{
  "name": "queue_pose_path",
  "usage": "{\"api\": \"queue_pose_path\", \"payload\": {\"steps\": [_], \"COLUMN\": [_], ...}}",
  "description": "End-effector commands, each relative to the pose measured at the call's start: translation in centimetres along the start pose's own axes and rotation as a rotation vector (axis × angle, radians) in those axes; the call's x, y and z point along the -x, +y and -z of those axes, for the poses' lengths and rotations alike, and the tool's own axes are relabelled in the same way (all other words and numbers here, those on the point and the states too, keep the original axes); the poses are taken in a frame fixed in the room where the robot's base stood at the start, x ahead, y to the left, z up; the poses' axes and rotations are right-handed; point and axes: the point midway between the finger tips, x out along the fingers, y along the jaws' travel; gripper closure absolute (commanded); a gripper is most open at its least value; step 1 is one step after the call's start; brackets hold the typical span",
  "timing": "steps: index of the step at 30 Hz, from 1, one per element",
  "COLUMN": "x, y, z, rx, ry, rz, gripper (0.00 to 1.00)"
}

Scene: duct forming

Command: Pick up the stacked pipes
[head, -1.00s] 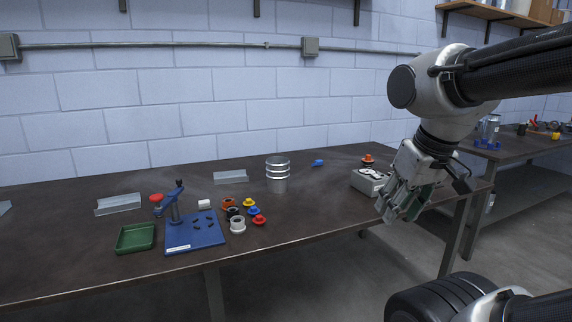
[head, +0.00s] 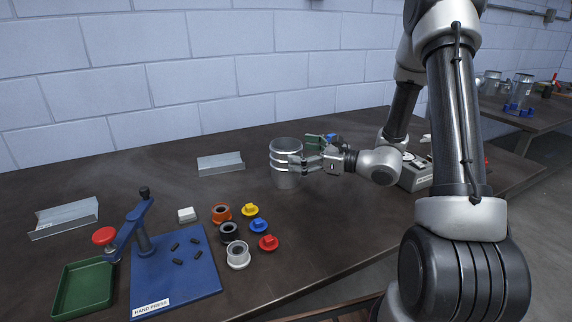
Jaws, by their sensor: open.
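The stacked pipes (head: 285,178) are shiny metal cylinders with ridged bands, standing upright on the dark table in the head view. My gripper (head: 306,156) reaches in from the right and points left at the stack. Its fingers are open, at the right side of the upper part of the stack. One finger overlaps the front of the pipes in the picture. I cannot tell whether the fingers touch the metal. Part of the stack's right side is hidden by the fingers.
A blue hand press (head: 175,268), a green tray (head: 83,290), and several coloured rings and caps (head: 250,210) lie to the left and front. A metal channel (head: 220,163) lies behind left. A grey box (head: 415,177) stands right, partly behind my arm.

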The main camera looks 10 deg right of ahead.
Motion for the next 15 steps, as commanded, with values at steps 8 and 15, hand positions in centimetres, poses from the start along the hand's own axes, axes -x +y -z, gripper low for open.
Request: {"api": "queue_pose_path", "payload": {"steps": [8, 15], "x": [-0.8, -3.2], "y": [-4.7, -5.0], "z": [3.5, 3.3], "rx": [-0.115, -0.114], "ry": [-0.031, -0.031], "rz": [0.176, 0.177], "gripper": [0.00, 0.00]}}
